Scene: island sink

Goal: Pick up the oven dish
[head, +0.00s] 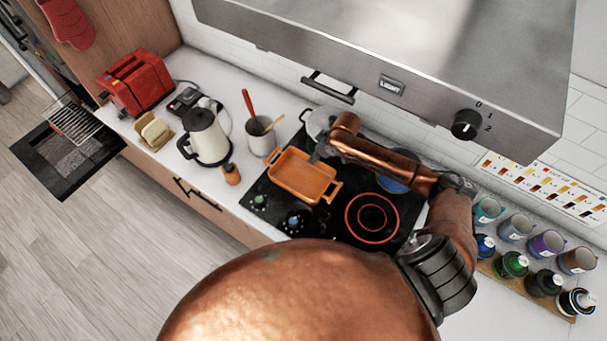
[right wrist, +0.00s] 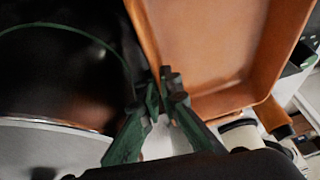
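The oven dish is an orange rectangular dish (head: 302,176) with a small handle at each end. It sits on the black cooktop. In the right wrist view the dish (right wrist: 215,45) fills the upper right, with its inside showing. My right gripper (head: 318,153) is at the far edge of the dish, reaching in from the right. In the right wrist view my right gripper's dark green fingertips (right wrist: 168,82) are close together at a corner of the dish. I cannot tell whether they pinch its rim. My left gripper is out of view.
A pot (head: 319,121) stands behind the dish, close to my right gripper. A utensil crock (head: 261,137) and a white kettle (head: 207,137) stand to the left. A blue pan (head: 393,184) lies under my right arm. The front right burner (head: 372,217) is bare. The range hood (head: 400,60) hangs above.

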